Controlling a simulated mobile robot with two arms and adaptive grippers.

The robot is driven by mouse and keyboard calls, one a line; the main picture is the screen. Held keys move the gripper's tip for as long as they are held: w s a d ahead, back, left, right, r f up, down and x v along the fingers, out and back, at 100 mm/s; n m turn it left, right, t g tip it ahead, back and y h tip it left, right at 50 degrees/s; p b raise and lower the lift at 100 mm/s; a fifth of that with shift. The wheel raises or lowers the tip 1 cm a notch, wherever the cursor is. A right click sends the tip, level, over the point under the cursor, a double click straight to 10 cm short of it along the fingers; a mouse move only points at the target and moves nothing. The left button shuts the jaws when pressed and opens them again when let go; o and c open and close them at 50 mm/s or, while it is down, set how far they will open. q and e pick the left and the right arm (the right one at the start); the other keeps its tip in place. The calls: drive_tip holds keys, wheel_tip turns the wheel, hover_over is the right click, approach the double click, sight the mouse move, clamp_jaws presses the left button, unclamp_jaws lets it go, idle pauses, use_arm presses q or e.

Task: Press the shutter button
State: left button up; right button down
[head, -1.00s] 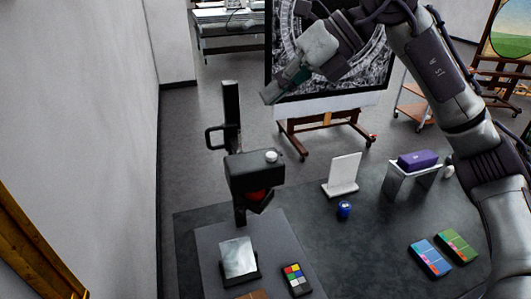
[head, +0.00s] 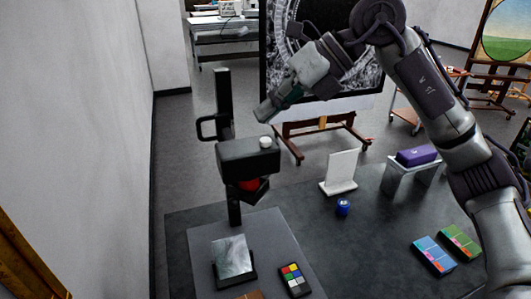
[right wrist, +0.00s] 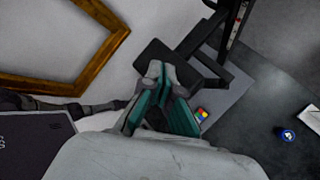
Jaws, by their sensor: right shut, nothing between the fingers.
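The shutter button is a small white round knob (head: 265,142) on top of a black camera body (head: 248,160), which is mounted on a dark upright column (head: 224,105). My right gripper (head: 260,114) is shut and empty. In the head view its fingertips appear just above the knob, with a small gap between them. In the right wrist view the closed teal-and-grey fingers (right wrist: 155,72) lie in front of the black camera body (right wrist: 168,58), and the knob is hidden. My left gripper is not in view.
Under the camera, a tilted glossy plate (head: 233,257) and a colour chart (head: 294,280) lie on a grey board. A white card stand (head: 341,172), a blue jar (head: 343,207) and a purple case (head: 416,156) are to the right. A gilt frame (right wrist: 60,85) leans at the wall.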

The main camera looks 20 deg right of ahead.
sight(269, 140)
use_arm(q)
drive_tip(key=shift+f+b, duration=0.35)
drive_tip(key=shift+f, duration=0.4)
use_arm(e)
drive_tip(key=shift+f, duration=0.95)
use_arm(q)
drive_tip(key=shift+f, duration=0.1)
use_arm(e)
drive_tip(key=shift+f, duration=0.15)
use_arm(q)
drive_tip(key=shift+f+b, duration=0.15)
drive_tip(key=shift+b, duration=0.15)
use_arm(e)
drive_tip(key=shift+f, duration=0.3)
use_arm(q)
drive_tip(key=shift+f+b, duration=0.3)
use_arm(e)
drive_tip(key=shift+f, duration=0.4)
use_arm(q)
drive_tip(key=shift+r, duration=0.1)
use_arm(e)
drive_tip(key=shift+r, duration=0.15)
use_arm(q)
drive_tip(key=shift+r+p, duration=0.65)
drive_tip(key=shift+p, duration=0.1)
use_arm(e)
drive_tip(key=shift+r, duration=0.75)
